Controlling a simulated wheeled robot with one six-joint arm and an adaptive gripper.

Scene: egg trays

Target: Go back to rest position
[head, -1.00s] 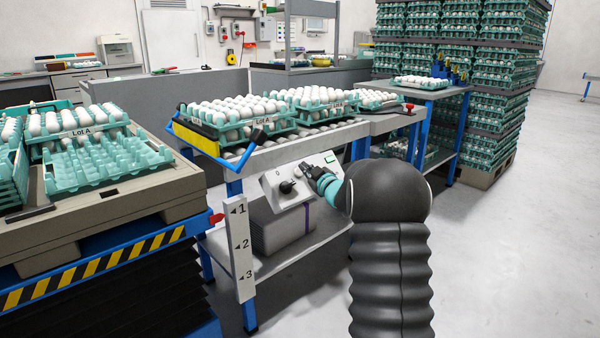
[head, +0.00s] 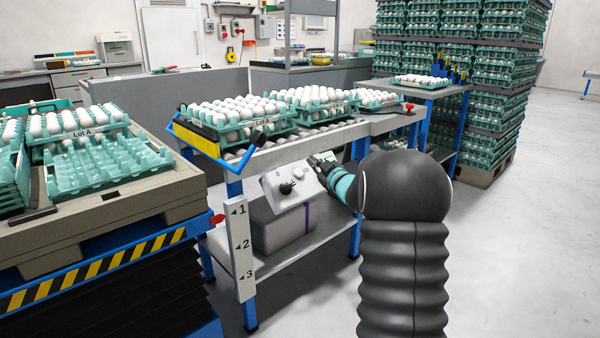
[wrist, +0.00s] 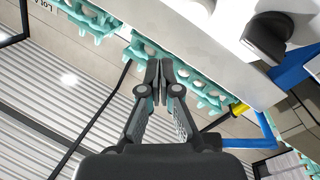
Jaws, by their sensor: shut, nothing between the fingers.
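My gripper (head: 322,160) is at the right side of the control box in the head view, in front of the table and partly hidden by my own arm. In the wrist view the two fingers of my gripper (wrist: 159,75) meet at the tips, with nothing between them. The grey control box (head: 291,186) has a black knob (head: 287,188) and a white button (head: 299,173) on its face. The gripper appears apart from the box. A black knob-like part (wrist: 266,38) shows at the upper right of the wrist view.
A roller table (head: 265,153) carries egg trays marked Lot A. A blue bar (head: 236,161) juts from its left end. A pallet (head: 120,205) with egg trays stands on a striped lift (head: 100,268) at left. Stacked green trays (head: 500,100) stand at back right. The right floor is clear.

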